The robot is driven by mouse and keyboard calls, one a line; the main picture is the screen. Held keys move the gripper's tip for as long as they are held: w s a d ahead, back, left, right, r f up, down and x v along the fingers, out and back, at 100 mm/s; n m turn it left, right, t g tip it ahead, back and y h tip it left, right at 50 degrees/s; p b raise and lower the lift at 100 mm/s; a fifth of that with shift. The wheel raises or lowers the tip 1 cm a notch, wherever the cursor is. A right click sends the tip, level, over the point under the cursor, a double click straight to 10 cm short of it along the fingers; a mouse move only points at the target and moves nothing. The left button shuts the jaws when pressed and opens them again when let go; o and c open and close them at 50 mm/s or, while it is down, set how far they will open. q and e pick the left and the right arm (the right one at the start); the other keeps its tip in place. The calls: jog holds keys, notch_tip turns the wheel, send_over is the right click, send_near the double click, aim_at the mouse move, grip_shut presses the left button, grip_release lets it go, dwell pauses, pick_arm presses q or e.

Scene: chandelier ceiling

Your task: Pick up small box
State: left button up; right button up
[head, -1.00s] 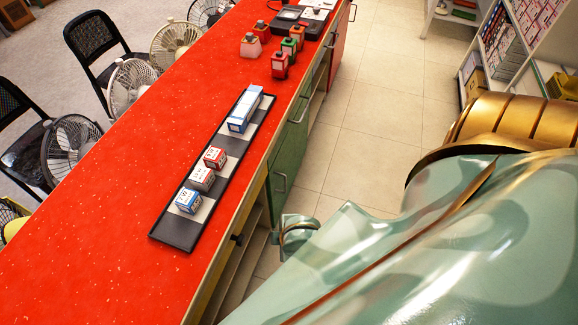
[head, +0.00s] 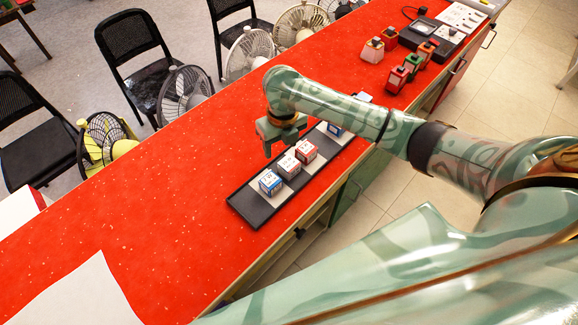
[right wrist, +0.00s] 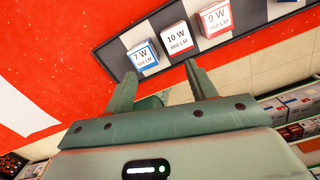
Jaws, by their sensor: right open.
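Small light-bulb boxes stand in a row on a black and grey tray (head: 252,213) on the red counter. Nearest is a blue and white 7 W box (head: 270,182); it also shows in the right wrist view (right wrist: 142,55). Beside it are a grey-white 10 W box (head: 289,166) and a red and white 9 W box (head: 306,151). A longer blue box (head: 335,130) is partly behind my arm. My right gripper (head: 282,142) is open and empty, above the counter beside the row. In the right wrist view its fingers (right wrist: 160,69) point toward the 7 W and 10 W boxes, apart from them.
Several small red, green and orange items (head: 398,78) stand farther along the counter, near a black device (head: 430,35). Chairs and fans (head: 184,92) line the far side. A white sheet (head: 85,295) lies at the near left. The counter left of the tray is clear.

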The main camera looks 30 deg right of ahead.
jog(key=w+d+r+n+g, duration=0.1)
jog(key=w+d+r+n, duration=0.1)
jog(key=d, duration=0.1)
jog(key=b, duration=0.4)
send_near(289, 163)
jog(key=shift+n, duration=0.3)
jog(key=f, duration=0.5)
jog(key=shift+w+a+f, duration=0.1)
jog(key=shift+w+f, duration=0.1)
jog(key=shift+w, duration=0.15)
jog(key=f, duration=0.2)
jog(key=f+b, duration=0.1)
jog(key=f, duration=0.1)
jog(key=f+b, duration=0.1)
jog(key=f, duration=0.1)
jog(key=shift+s, duration=0.35)
jog(key=c, duration=0.8)
